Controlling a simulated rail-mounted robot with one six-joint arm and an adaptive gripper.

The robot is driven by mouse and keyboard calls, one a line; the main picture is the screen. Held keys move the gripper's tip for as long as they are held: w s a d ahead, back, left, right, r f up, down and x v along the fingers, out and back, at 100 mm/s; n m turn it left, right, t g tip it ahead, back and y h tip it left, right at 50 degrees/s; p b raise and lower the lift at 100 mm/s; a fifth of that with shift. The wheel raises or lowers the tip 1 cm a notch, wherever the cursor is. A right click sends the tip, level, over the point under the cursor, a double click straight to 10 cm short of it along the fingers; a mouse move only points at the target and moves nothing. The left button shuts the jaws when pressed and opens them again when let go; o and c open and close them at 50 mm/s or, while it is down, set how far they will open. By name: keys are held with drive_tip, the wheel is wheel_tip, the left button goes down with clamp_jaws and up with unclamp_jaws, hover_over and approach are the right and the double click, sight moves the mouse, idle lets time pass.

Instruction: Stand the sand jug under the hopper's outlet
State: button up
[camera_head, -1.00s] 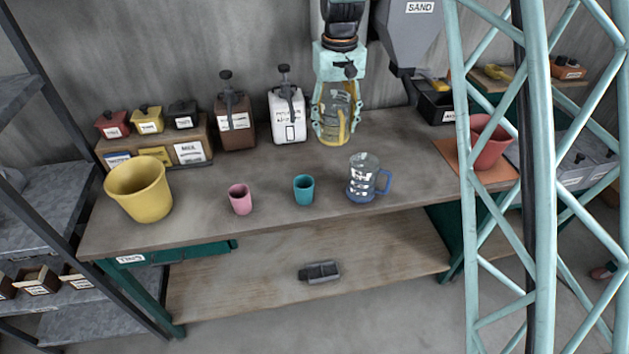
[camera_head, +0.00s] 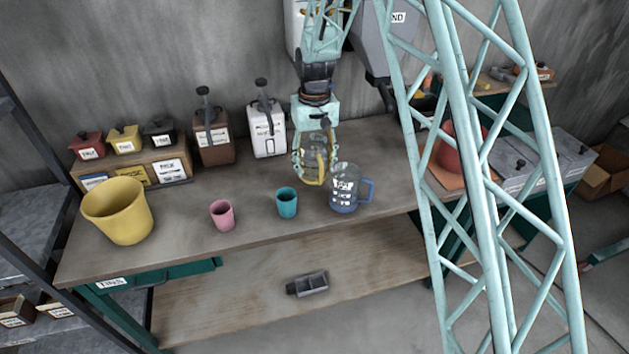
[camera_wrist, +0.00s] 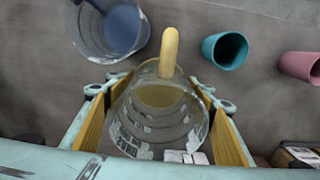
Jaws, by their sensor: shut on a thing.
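My gripper (camera_head: 313,166) is shut on a clear jug with a yellow handle and yellow base, the sand jug (camera_head: 311,146). In the wrist view the jug (camera_wrist: 157,122) sits between the yellow finger pads, its handle toward the top of the picture. It looks roughly upright in the head view. I cannot tell whether its base touches the bench. The grey hopper (camera_head: 378,38) hangs at the back, right of my gripper, its label partly hidden by my lattice column. Its dark outlet (camera_head: 387,97) is partly covered. The jug is left of and in front of it.
A blue-handled clear jug (camera_head: 344,190) stands close right of the held jug. Teal (camera_head: 287,203) and pink (camera_head: 222,214) cups and a yellow bucket (camera_head: 118,210) stand leftward. A white canister (camera_head: 267,135) is behind. A red pot (camera_head: 456,150) is right, behind the column.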

sight(315, 151)
drive_tip(key=shift+f, duration=1)
drive_tip(key=shift+f, duration=0.1)
drive_tip(key=shift+f, duration=2.2)
drive_tip(key=shift+f, duration=0.15)
drive_tip(key=o, duration=0.9)
drive_tip(key=shift+r, duration=0.25)
wheel_tip(315, 151, up, 11)
drive_tip(key=shift+r, duration=0.45)
